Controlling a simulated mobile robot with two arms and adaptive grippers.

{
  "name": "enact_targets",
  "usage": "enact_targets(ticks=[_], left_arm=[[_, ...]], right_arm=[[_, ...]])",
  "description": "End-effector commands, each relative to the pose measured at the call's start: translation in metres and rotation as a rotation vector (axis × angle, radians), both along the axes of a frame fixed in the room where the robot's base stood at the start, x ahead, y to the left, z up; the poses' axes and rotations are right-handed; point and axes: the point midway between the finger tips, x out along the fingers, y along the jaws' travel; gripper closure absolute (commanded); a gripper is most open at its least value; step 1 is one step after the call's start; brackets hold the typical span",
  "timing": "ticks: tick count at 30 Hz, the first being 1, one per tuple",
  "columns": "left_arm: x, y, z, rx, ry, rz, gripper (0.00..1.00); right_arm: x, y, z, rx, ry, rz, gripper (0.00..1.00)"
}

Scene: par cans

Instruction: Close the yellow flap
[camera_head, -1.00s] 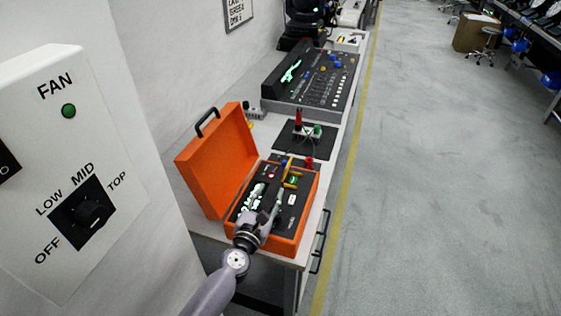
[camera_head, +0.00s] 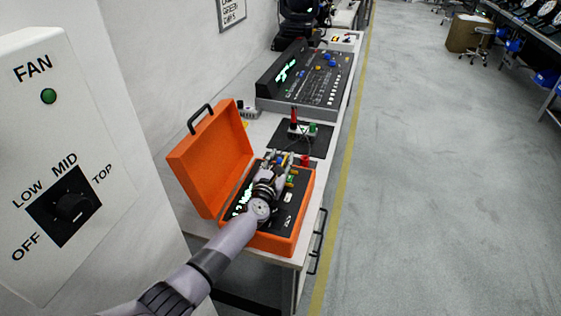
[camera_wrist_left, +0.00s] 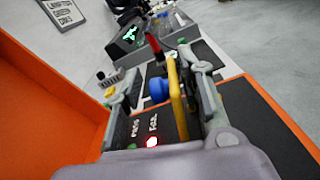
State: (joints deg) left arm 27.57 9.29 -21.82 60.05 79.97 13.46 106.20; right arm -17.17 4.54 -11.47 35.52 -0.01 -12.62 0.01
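The open orange case (camera_head: 285,243) sits on the bench with its lid (camera_head: 213,158) raised on the left. The yellow flap (camera_wrist_left: 177,98) stands up from the dark panel inside, seen nearly edge-on in the wrist view. My left gripper (camera_head: 276,158) is over the panel; in the wrist view (camera_wrist_left: 160,66) its fingers are apart. The flap is between the fingers, closer to the right one; I cannot tell if they touch. A blue knob (camera_wrist_left: 157,90) shows just left of the flap. In the head view my gripper hides much of the panel. My right gripper is not in view.
Behind the case are a black mat (camera_head: 318,143) with small devices and a large control console (camera_head: 310,85). A fan switch box (camera_head: 65,150) is at the left.

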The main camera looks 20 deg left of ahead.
Motion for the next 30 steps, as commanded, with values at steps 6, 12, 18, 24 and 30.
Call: enact_targets(ticks=[6, 12, 18, 24, 30], left_arm=[[0.0004, -0.0001, -0.0001, 0.0, 0.0, 0.0, 0.65], [0.0003, -0.0002, -0.0001, 0.0, 0.0, -0.001, 0.76], [0.0002, -0.0001, -0.0001, 0.0, 0.0, 0.0, 0.89], [0.0003, 0.0008, 0.0001, 0.001, 0.0, 0.001, 1.0], [0.0005, 0.0016, 0.0004, 0.003, -0.001, 0.004, 1.0]], right_arm=[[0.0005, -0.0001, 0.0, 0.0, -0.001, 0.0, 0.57], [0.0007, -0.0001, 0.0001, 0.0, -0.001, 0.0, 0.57], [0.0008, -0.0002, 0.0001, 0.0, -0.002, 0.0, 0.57], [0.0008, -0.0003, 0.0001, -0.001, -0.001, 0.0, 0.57], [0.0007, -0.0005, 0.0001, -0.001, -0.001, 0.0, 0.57]])
